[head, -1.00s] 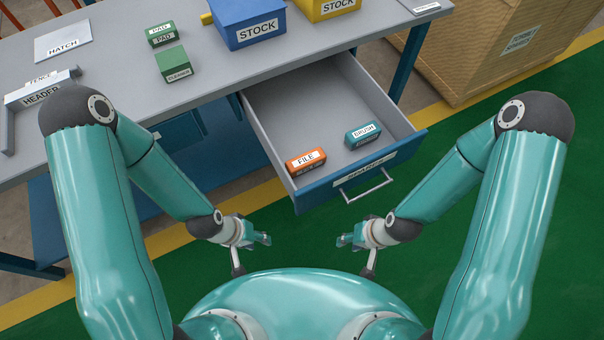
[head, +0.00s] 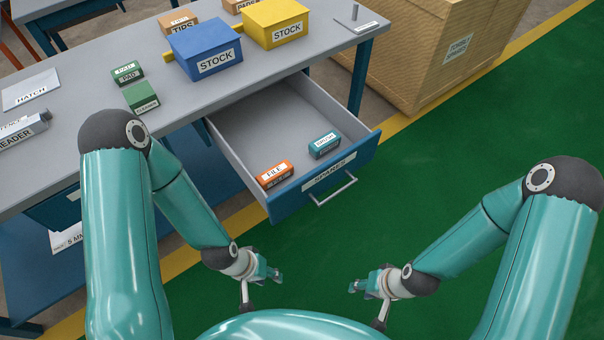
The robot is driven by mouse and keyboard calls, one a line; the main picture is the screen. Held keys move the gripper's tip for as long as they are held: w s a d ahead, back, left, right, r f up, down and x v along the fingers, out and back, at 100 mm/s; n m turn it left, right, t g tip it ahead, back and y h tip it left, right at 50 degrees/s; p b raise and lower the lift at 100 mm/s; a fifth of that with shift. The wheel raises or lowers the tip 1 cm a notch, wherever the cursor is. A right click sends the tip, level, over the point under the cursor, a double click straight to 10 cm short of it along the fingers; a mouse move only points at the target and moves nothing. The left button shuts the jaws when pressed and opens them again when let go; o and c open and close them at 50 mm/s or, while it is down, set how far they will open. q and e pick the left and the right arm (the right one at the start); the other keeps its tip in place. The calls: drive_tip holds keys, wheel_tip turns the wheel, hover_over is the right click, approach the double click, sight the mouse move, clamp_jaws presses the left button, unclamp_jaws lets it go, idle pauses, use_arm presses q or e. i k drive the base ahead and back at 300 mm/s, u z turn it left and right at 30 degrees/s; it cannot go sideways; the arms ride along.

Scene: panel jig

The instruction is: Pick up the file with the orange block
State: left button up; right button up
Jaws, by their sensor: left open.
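The orange block labelled FILE (head: 274,174) lies in the front left corner of the open drawer (head: 232,173). My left gripper (head: 270,272) is open and empty, in front of the drawer and below the file in the picture, well apart from it. My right gripper (head: 360,286) hangs further right over the green floor, apart from everything. Its jaws are too small to read, and nothing shows in them.
A teal BRUSH block (head: 324,145) sits right of the file in the drawer. The bench (head: 75,120) carries a blue STOCK box (head: 205,48), a yellow STOCK box (head: 275,22) and green blocks (head: 141,97). A crate (head: 425,50) stands behind right. Green floor right is clear.

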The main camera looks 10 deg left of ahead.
sight(271, 177)
drive_tip(key=u, duration=0.45)
drive_tip(key=i, duration=0.2)
drive_tip(key=z, duration=2.85)
drive_tip(key=k, duration=1.6)
drive_tip(key=u, duration=0.9)
drive_tip(key=i, duration=0.9)
drive_tip(key=u, duration=0.2)
